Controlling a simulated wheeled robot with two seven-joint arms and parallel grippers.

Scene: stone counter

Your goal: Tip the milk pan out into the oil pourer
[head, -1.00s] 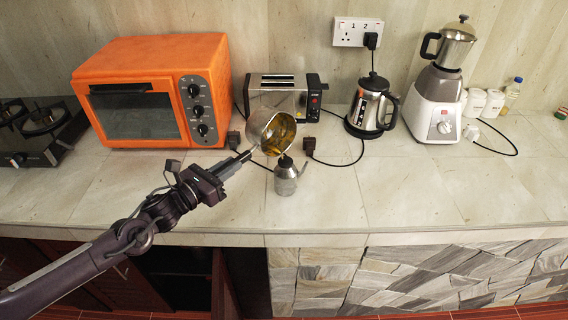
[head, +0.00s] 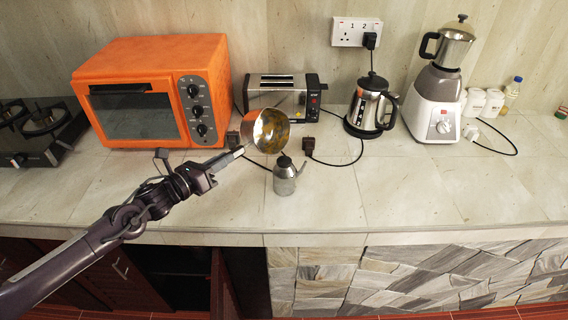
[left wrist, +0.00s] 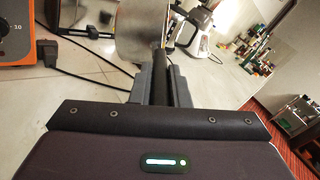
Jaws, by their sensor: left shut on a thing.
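The milk pan (head: 270,131) is a metal pan held in the air in the head view, tilted so its open mouth faces the camera. Yellowish-brown patches show inside it. My left gripper (head: 236,153) is shut on its handle; the left wrist view shows the dark handle (left wrist: 159,82) between the fingers and part of the pan (left wrist: 138,38) beyond. The oil pourer (head: 285,178), a small metal can with a dark top and a side spout, stands upright on the counter just below and right of the pan. My right gripper is not in view.
An orange oven (head: 150,92) stands at the left, with a toaster (head: 284,92) behind the pan. A kettle (head: 372,106) and a blender (head: 440,100) stand to the right. Cables lie near the pan. The counter (head: 420,195) right of the pourer is clear.

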